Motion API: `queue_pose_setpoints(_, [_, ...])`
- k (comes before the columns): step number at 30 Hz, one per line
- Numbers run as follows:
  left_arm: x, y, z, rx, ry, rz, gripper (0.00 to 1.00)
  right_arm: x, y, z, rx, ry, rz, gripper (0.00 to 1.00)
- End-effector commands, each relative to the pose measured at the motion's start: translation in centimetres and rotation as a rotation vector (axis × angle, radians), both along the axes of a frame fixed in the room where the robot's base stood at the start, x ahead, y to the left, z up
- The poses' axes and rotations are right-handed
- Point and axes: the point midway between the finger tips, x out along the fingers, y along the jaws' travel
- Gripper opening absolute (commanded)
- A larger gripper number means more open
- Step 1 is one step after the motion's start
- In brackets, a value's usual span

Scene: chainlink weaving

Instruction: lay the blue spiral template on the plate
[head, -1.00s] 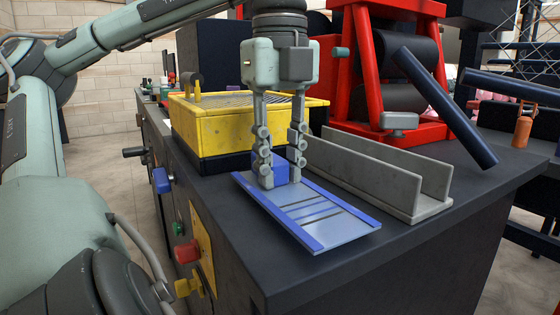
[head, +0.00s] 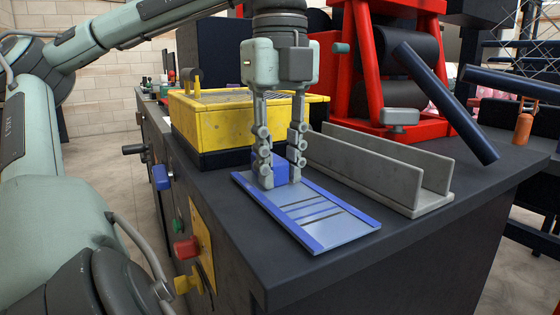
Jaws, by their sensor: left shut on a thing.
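The blue spiral template (head: 318,216) is a flat pale-blue panel with darker blue side strips and several dark slots across it. It lies level at the near left edge of the dark bench top. A blue block (head: 281,168) stands at its far end. My left gripper (head: 281,182) points straight down over that end, its two fingers shut on the block. I cannot make out a separate plate under the template, or whether there is a small gap beneath it. My right gripper is not in view.
A grey U-shaped channel (head: 385,172) lies just right of the template. A yellow box (head: 225,125) stands behind the gripper, and a red frame with dark rollers (head: 440,130) behind the channel. The bench top (head: 440,235) is clear at the near right.

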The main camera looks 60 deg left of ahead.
Motion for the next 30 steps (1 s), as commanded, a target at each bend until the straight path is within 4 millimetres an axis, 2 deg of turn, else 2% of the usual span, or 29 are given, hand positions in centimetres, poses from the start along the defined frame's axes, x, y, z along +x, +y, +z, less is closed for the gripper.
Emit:
queue_pose_setpoints(6, [0.0,0.0,-0.5,0.0,0.0,0.0,0.0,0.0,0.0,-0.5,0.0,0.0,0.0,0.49])
queue_pose_setpoints(7, [0.0,0.0,-0.4,0.0,0.0,0.0,0.29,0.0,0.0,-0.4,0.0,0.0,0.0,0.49])
queue_pose_setpoints(12, [0.0,0.0,-0.4,0.0,0.0,0.0,0.49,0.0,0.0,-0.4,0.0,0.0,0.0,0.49])
queue_pose_setpoints(23, [0.0,0.0,0.0,0.0,0.0,0.001,0.49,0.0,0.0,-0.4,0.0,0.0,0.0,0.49])
queue_pose_setpoints(26, [0.0,0.1,1.3,0.003,-0.002,0.004,0.49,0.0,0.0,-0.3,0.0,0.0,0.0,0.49])
queue_pose_setpoints(30, [0.1,0.0,4.1,0.003,-0.001,0.005,0.49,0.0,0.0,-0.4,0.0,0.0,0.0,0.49])
